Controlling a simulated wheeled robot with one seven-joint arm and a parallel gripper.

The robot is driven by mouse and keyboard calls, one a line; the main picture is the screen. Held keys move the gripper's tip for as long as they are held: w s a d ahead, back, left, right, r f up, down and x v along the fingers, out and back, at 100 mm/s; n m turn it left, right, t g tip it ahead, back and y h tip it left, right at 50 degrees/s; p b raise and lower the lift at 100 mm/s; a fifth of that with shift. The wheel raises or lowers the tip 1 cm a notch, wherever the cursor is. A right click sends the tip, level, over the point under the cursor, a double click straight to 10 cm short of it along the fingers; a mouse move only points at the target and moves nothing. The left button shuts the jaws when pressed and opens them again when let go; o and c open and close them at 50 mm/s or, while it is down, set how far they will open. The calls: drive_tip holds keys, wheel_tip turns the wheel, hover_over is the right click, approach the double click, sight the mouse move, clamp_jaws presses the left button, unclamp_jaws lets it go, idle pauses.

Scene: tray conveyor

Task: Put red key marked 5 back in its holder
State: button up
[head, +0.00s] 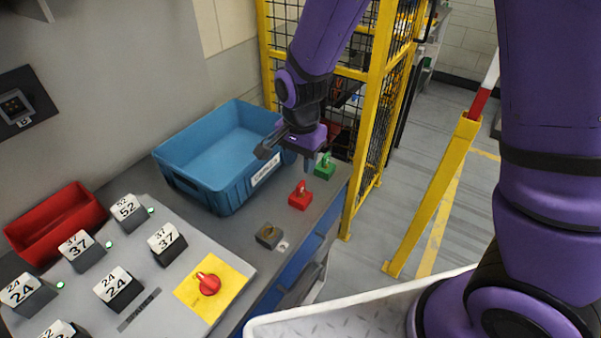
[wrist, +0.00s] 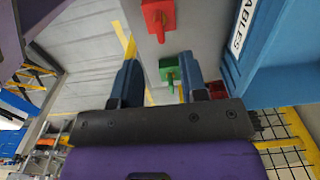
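A red block with a key-like piece on top (head: 300,197) sits on the grey bench top in the head view; it also shows at the top of the wrist view (wrist: 158,16). No number 5 is readable on it. A similar green block (head: 325,169) sits behind it and appears between my fingers in the wrist view (wrist: 169,70). A dark grey block (head: 269,235) with a brownish top sits nearer; I cannot tell whether it is a holder. My gripper (head: 286,160) is open and empty, above the bench behind the red block.
A blue bin (head: 190,185) stands left of my gripper. A yellow-framed mesh fence (head: 373,110) rises behind the bench. A sloped panel holds a red knob on a yellow plate (head: 230,290) and several numbered blocks. A red tray (head: 45,235) lies far left.

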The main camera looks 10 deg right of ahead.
drive_tip(key=shift+r, duration=1.35)
drive_tip(key=shift+r, duration=0.1)
drive_tip(key=s+d+r+n+t, duration=0.25)
drive_tip(key=s+d+r, duration=0.25)
drive_tip(key=d+r, duration=0.4)
drive_tip(key=s+d+r+n+t, duration=0.1)
drive_tip(key=s+d+r+n, duration=0.45)
drive_tip(key=r, duration=0.65)
drive_tip(key=s+d+r+n+t, duration=0.1)
drive_tip(key=s+d+r, duration=0.1)
drive_tip(key=s+d, duration=0.3)
drive_tip(key=s, duration=0.3)
drive_tip(key=shift+r+t, duration=0.35)
drive_tip(key=shift+s, duration=0.1)
